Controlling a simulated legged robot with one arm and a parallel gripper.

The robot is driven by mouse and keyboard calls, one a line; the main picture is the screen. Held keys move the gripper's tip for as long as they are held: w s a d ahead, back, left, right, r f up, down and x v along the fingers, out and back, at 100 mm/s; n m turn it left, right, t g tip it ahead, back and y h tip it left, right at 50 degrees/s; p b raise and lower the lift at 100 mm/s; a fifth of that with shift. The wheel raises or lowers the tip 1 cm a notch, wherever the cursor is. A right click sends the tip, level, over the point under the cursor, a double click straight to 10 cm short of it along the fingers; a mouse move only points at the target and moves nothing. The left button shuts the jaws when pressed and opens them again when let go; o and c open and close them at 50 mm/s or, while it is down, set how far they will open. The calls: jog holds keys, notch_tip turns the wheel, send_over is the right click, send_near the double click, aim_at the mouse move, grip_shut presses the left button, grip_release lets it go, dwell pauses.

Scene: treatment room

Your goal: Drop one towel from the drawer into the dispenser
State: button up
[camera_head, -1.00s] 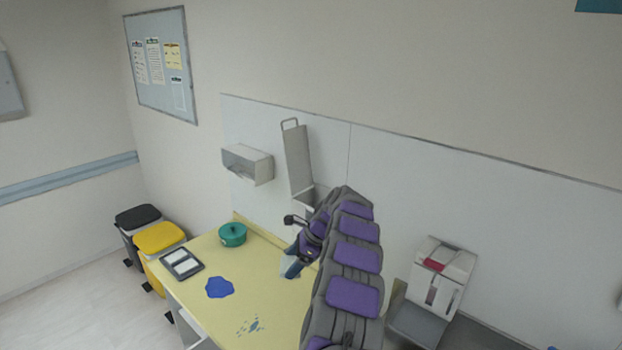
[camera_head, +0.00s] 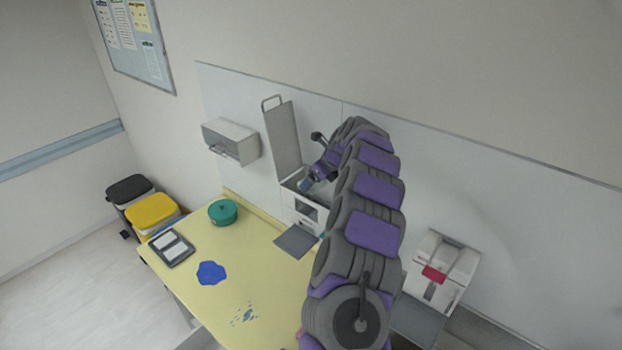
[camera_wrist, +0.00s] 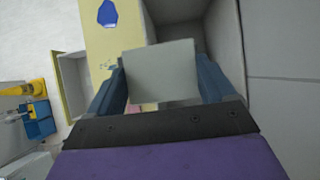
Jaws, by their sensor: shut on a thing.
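The dispenser (camera_head: 304,212) is a light wall-mounted box with its tall lid (camera_head: 282,142) raised and a grey flap (camera_head: 296,241) hanging open at its front. My gripper (camera_head: 306,184) is at the dispenser's open top. In the wrist view, my gripper (camera_wrist: 162,68) has its blue fingers shut on a pale folded towel (camera_wrist: 162,74). The towel is over or partly inside the grey-walled opening (camera_wrist: 228,40); I cannot tell how deep. An open drawer (camera_wrist: 70,72) shows at the left of the wrist view; its contents are not clear.
A wall box (camera_head: 231,140) hangs left of the dispenser. Another dispenser (camera_head: 442,272) is at right. Bins (camera_head: 153,211) stand at left.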

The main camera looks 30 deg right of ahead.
jog(key=shift+w+f, duration=0.65)
jog(key=shift+w, duration=0.1)
jog(key=shift+s+d+b, duration=0.1)
jog(key=shift+b, duration=0.25)
jog(key=shift+w+d+f, duration=0.2)
jog(key=shift+d+f, duration=0.3)
jog(key=shift+d, duration=0.1)
jog(key=shift+w+d+f, duration=0.2)
jog(key=shift+d+f, duration=0.25)
jog(key=shift+d, duration=0.15)
jog(key=shift+s+d+f, duration=0.1)
jog(key=shift+d+f, duration=0.2)
jog(key=shift+f, duration=0.05)
jog(key=shift+a, duration=0.9)
jog(key=shift+d+f+p, duration=0.15)
jog(key=shift+d+p, duration=0.2)
jog(key=shift+d, duration=0.6)
jog(key=shift+a, duration=0.45)
